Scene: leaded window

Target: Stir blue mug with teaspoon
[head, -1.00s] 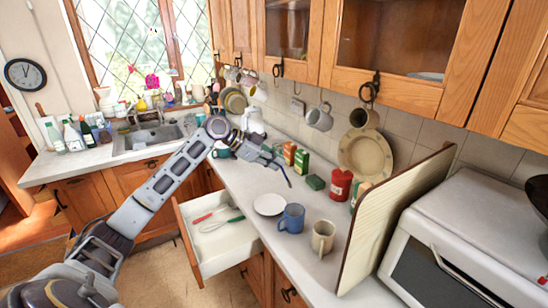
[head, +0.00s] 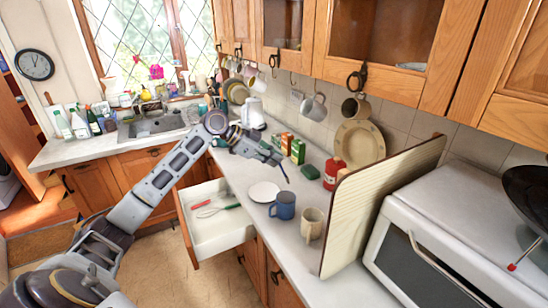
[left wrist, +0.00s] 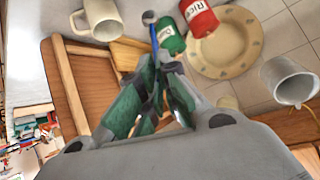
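The blue mug (head: 283,206) stands upright on the counter in the head view, beside a white plate (head: 264,192) and a cream mug (head: 312,224). My left gripper (head: 272,157) is above the counter, behind the plate and apart from the mug. In the left wrist view its fingers (left wrist: 156,75) are closed around a thin blue handle, which looks like the teaspoon (left wrist: 154,32); its pale round end sticks out past the fingertips. The blue mug cannot be made out in the wrist view. My right gripper is not in view.
An open drawer (head: 222,232) with a whisk and a red-handled utensil juts out below the counter. A red canister (head: 334,172) and boxes stand along the wall. A slatted board (head: 375,205) stands upright right of the mugs. Mugs hang above the counter.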

